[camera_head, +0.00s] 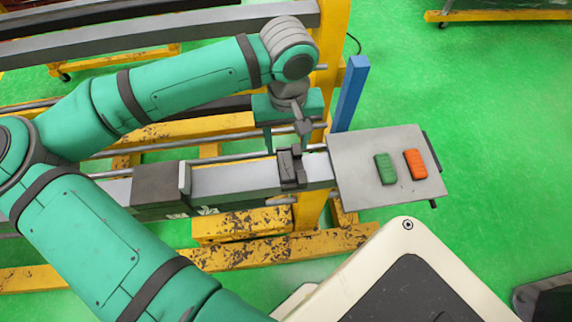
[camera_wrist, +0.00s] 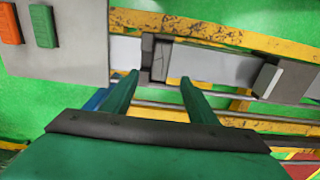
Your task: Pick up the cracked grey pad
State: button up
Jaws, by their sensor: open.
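A dark grey block (camera_head: 291,168) sits across the light grey rail, near the rail's right end in the head view. In the wrist view its grey face (camera_wrist: 161,60) shows thin lines that look like a crack; I take this to be the cracked grey pad. My gripper (camera_head: 289,147) is open and hangs over the rail close to the block. In the wrist view the two green fingers of my gripper (camera_wrist: 160,80) stand apart, with the grey face just beyond and between their tips. Nothing is between the fingers. Contact with the pad cannot be told.
A grey plate (camera_head: 350,178) at the rail's end bears a green block (camera_head: 386,169) and an orange block (camera_head: 415,164). A dark block with a lighter upright plate (camera_head: 184,178) stands on the rail to the left. A blue post (camera_head: 350,95) rises behind the plate.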

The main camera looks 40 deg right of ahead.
aim_at(286, 165)
notch_tip(286, 165, down, 10)
jog(key=shift+a+f, duration=0.1)
jog(key=shift+a, duration=0.05)
dwell(0.5)
jog(key=shift+c, duration=0.7)
jog(key=c, duration=1)
